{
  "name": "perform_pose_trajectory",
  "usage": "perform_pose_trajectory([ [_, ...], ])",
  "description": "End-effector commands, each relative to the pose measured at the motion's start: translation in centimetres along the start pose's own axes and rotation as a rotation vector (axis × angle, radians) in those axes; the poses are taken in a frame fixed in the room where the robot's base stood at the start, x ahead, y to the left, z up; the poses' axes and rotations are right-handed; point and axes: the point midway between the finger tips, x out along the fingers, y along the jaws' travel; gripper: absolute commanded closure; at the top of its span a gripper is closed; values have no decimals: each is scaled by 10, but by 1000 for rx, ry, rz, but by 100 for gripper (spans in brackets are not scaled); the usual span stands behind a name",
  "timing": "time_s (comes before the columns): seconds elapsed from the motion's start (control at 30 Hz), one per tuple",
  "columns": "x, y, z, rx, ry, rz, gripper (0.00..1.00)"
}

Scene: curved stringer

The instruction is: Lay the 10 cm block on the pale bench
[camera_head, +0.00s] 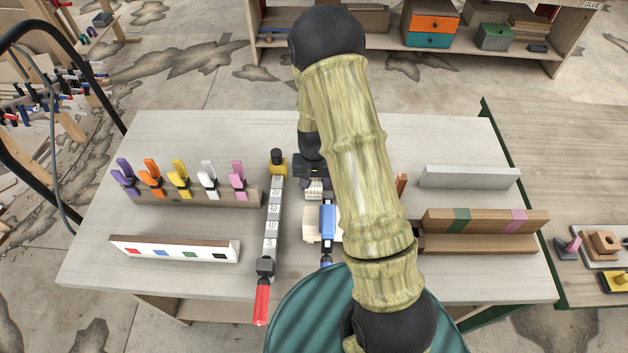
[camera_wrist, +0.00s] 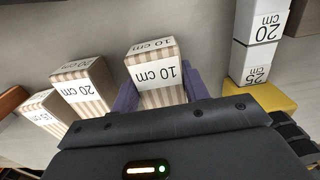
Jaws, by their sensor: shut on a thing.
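The 10 cm block (camera_wrist: 155,73), striped pale wood with white "10 cm" labels, is between the purple fingers of my gripper (camera_wrist: 160,88) in the wrist view. My gripper (camera_head: 313,172) is shut on it. In the head view my arm covers part of the gripper, and a small labelled piece of the block (camera_head: 314,186) shows below it. The pale bench (camera_head: 170,220) spreads under the gripper. I cannot tell whether the block touches anything beneath it.
A striped 20 cm block (camera_wrist: 83,84) and another striped block (camera_wrist: 43,108) stand left of the held block. A labelled bar clamp (camera_head: 271,220) and blue clamp (camera_head: 327,220) lie nearby. Coloured clamps (camera_head: 181,180) stand left; wooden bars (camera_head: 480,221) lie right.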

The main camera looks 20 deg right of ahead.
Motion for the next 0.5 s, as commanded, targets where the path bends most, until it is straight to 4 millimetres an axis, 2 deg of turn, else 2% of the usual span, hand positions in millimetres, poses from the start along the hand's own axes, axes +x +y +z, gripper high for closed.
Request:
perform_pose_trajectory([
  [0.33, 4, 0, 0, 0, 1, -1, 80],
  [0.37, 4, 0, 0, 0, 0, 0, 53],
  [0.47, 3, 0, 0, 0, 0, 0, 33],
  [0.5, 3, 0, 0, 0, 0, 0, 33],
])
